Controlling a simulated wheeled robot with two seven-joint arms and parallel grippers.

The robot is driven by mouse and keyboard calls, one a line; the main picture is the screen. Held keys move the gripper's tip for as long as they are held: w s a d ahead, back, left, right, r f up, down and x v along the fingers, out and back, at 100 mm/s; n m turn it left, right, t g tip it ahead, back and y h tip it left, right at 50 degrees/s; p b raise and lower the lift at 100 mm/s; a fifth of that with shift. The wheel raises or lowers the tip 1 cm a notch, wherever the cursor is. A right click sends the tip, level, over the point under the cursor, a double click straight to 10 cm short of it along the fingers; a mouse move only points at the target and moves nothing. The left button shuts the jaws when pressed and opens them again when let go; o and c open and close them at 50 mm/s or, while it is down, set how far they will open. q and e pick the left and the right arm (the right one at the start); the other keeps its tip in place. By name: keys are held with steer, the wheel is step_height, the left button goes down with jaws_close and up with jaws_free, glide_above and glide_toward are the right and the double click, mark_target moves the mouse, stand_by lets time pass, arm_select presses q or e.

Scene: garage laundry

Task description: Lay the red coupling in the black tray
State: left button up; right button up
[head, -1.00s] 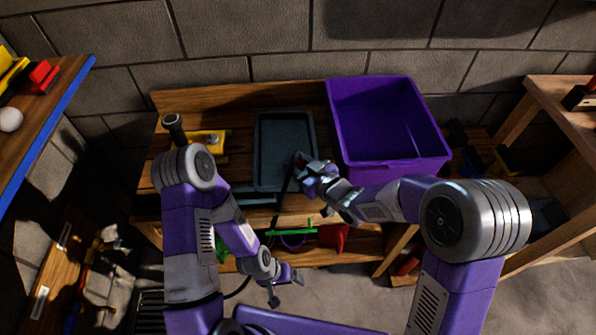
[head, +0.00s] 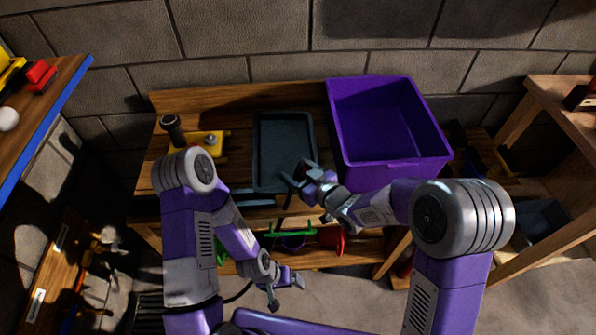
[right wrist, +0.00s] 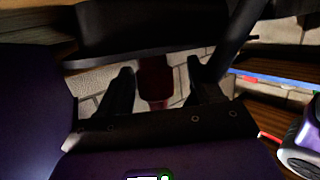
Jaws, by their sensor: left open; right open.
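The black tray (head: 284,135) lies empty-looking on the wooden bench in the head view. My right gripper (head: 297,176) is at the tray's front right corner, with its jaws open. The red coupling (right wrist: 155,78) shows dark red between the two spread fingers in the right wrist view, with gaps on both sides. In the head view it is mostly hidden by the fingers. I cannot tell what it rests on. My left gripper (head: 285,289) is open and empty, low in front of the bench.
A purple bin (head: 385,120) stands right of the tray. A yellow part (head: 208,142) and a dark cylinder (head: 172,128) are to its left. A lower shelf holds green and red items (head: 330,238). Side shelves stand left and right.

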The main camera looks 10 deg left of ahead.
steer(key=shift+r, duration=0.15)
steer(key=p+v, duration=0.2)
steer(key=v, duration=1)
